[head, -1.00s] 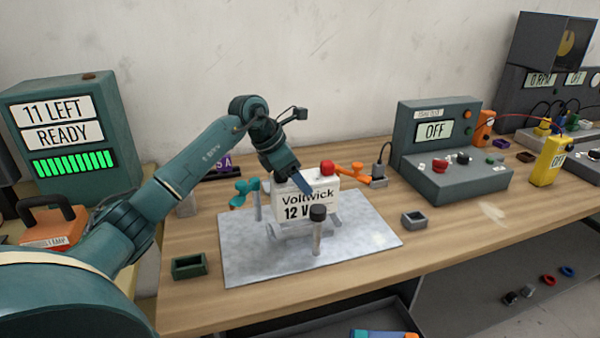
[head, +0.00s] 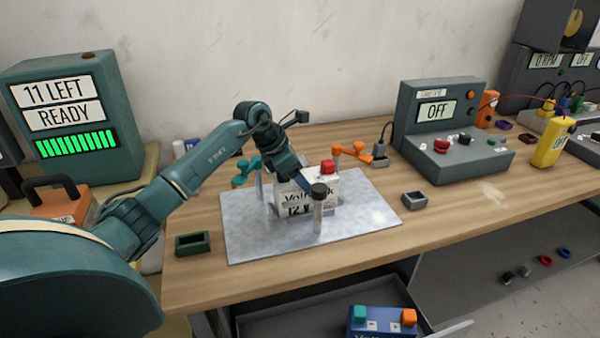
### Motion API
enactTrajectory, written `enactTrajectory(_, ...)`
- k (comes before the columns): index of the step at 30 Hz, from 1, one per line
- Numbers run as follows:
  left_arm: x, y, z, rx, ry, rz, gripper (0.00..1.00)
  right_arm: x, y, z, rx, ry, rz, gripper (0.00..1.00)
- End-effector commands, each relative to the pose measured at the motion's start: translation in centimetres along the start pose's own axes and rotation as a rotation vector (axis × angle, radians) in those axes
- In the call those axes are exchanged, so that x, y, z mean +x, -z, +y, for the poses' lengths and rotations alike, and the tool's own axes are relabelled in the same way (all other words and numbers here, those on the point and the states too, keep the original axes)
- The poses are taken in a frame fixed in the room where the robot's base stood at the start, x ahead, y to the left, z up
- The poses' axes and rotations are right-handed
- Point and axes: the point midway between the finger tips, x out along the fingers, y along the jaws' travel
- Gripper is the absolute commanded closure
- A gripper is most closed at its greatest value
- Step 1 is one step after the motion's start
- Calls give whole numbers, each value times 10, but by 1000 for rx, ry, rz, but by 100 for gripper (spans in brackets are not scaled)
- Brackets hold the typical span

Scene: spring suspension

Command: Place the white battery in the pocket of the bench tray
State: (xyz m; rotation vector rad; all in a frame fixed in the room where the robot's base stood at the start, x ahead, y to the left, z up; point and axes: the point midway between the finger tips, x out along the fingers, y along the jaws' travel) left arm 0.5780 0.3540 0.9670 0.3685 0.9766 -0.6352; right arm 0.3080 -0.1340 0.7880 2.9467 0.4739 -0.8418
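The white battery (head: 326,185), labelled Voltwick 12 V with a red cap on top, is at the middle of the metal bench tray (head: 245,242). My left gripper (head: 303,187) comes down over its top and appears shut on it; the finger and a black-capped post (head: 318,192) cover part of the label. The battery stands low between the tray's posts. Its underside and the pocket are hidden, so I cannot tell whether it is seated. My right gripper is out of view.
Teal (head: 246,170) and orange (head: 352,152) levers flank the battery. A green holder (head: 193,244) and grey holder (head: 414,200) lie beside the tray. A grey tester (head: 440,120) reads OFF at the right. A blue battery (head: 366,327) sits in the open drawer below.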

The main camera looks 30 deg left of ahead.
Motion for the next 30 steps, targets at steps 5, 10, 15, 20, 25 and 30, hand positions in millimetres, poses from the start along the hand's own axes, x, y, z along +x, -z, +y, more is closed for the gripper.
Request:
enactTrajectory(5,0,0,0,0,0,0,19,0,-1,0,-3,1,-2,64)
enactTrajectory(10,0,0,0,0,0,0,19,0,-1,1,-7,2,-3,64)
enactTrajectory(15,-8,0,1,1,-3,0,19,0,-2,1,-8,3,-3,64)
enactTrajectory(20,-34,0,1,3,-5,0,19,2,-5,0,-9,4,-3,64)
enactTrajectory(25,-72,0,2,1,-6,-1,19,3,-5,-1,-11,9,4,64)
enactTrajectory(30,-102,0,1,1,-3,-1,19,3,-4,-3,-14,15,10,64)
